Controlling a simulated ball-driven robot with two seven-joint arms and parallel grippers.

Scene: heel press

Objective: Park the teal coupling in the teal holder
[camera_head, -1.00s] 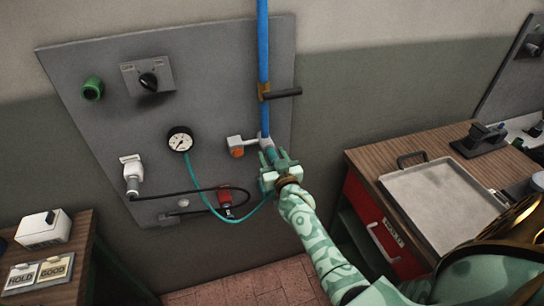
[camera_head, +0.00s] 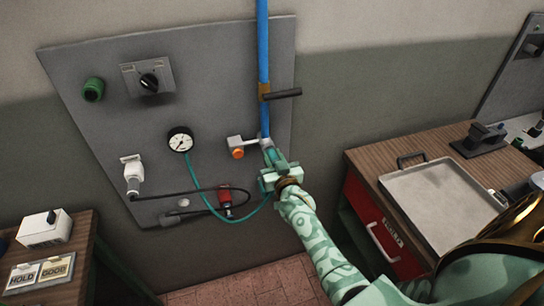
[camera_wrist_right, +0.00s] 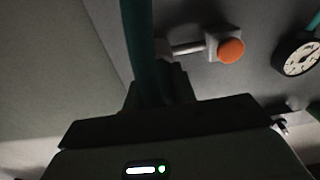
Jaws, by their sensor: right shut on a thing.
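The teal coupling (camera_head: 269,152) is at the lower end of the blue pipe on the grey wall panel, mostly hidden by my right gripper (camera_head: 272,162). The right gripper is shut on it. In the right wrist view, a dark teal cylinder (camera_wrist_right: 144,45) stands between the fingers (camera_wrist_right: 155,88) and runs up out of the picture. A teal hose (camera_head: 198,180) hangs from the gauge and curves to the gripper. A green round fitting (camera_head: 93,89) is at the panel's upper left; I cannot tell whether it is the teal holder. My left gripper is not seen.
An orange-ended valve (camera_head: 238,150) is close left of the gripper, also in the wrist view (camera_wrist_right: 230,50). The gauge (camera_head: 180,140), a knob box (camera_head: 148,79) and a red fitting (camera_head: 225,197) with a black cable share the panel. A bench with a tray (camera_head: 440,230) is at right.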

